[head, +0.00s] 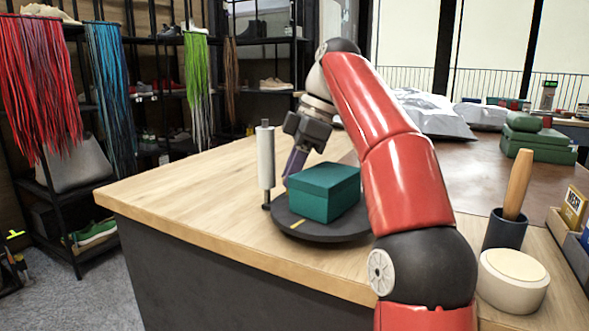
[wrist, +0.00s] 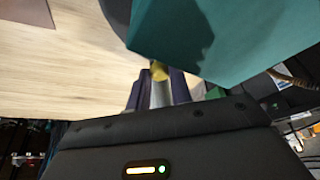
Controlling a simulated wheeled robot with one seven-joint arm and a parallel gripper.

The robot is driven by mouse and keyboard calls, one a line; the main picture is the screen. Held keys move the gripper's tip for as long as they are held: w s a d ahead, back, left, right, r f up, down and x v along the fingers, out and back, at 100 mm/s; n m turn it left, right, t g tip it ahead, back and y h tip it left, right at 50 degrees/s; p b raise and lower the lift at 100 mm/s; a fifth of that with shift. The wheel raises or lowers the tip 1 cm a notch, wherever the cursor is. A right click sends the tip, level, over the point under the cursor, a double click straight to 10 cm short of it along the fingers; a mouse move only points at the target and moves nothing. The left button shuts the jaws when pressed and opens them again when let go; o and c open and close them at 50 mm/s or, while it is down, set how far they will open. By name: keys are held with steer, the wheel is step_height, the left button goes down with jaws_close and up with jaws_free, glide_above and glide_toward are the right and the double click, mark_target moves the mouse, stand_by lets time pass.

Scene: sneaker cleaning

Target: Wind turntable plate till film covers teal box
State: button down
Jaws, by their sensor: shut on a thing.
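The teal box (head: 322,192) stands upright on the round dark turntable plate (head: 322,232) at the table's left end. The white film roll (head: 266,160) stands on a post just left of the plate. I see no film on the box's visible faces. My gripper (head: 289,174) points down behind the box's left side. In the wrist view, its dark purple fingers are shut on a pale peg with a yellow tip (wrist: 158,72), close to the teal box (wrist: 215,35). The peg's base and its link to the plate are hidden.
The wooden tabletop (head: 190,190) is clear left of the roll. My red arm crosses in front of the plate's right side. At right stand a dark cup with a wooden handle (head: 516,185), a round cream container (head: 513,280) and green boxes (head: 538,148).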

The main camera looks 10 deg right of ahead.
stand_by(0.5)
steer(key=c, duration=1.5)
jaws_free()
steer(key=shift+c, duration=0.2)
steer(key=shift+a+r, duration=0.1)
steer(key=shift+a, duration=0.05)
